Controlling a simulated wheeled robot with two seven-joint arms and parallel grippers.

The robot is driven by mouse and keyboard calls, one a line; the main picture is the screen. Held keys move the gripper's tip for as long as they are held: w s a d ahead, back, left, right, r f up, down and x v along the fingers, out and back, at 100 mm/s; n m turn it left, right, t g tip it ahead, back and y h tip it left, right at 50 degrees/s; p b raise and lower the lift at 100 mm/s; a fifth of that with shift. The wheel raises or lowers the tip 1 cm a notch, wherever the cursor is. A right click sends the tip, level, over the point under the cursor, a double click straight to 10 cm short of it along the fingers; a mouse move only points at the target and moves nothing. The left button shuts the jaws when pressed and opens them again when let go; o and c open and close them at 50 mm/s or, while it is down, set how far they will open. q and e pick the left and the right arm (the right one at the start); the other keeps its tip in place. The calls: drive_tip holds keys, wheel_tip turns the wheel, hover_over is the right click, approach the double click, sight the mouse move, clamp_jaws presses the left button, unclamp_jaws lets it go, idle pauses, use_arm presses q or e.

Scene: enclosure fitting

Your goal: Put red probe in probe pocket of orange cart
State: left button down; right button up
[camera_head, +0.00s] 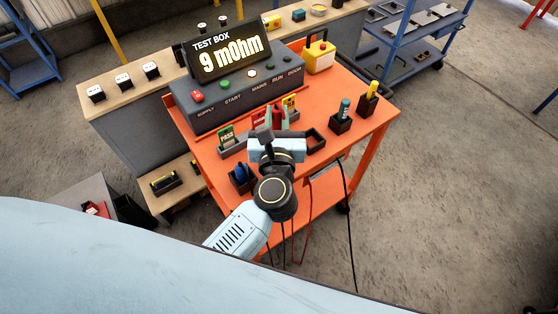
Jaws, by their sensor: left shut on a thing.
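The orange cart (375,125) stands in the middle with a test box (235,98) reading 9 mOhm. My left gripper (268,138) is above the cart's near part, pointing away from me. It is shut, but its own body hides most of what it holds. A red cable (309,205) hangs from the cart top right beside it, so the held thing is probably the red probe, which I cannot see clearly. An empty dark pocket (316,138) sits just right of the gripper; I cannot tell whether it is the probe pocket. My right gripper is out of view.
Dark holders with a teal-topped item (345,107) and a yellow-topped item (372,90) stand at the cart's right. A green PASS card (227,134) and other cards are near the gripper. A yellow case (320,55) is at the back. A black cable (347,190) hangs over the front edge.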

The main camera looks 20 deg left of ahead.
use_arm(q)
drive_tip(key=shift+d+f, duration=0.25)
wheel_tip(320, 180, down, 10)
drive_tip(key=b, duration=0.2)
drive_tip(key=shift+r+b, duration=0.25)
drive_tip(key=shift+b, duration=0.1)
drive_tip(key=shift+f, duration=0.2)
drive_tip(key=c, duration=1.3)
unclamp_jaws()
drive_tip(key=shift+r, duration=0.15)
drive_tip(key=b+v, duration=0.1)
drive_tip(key=v, duration=1.1)
drive_tip(key=shift+r, duration=0.2)
drive_tip(key=shift+s+a, duration=0.1)
drive_tip(key=shift+a, duration=0.05)
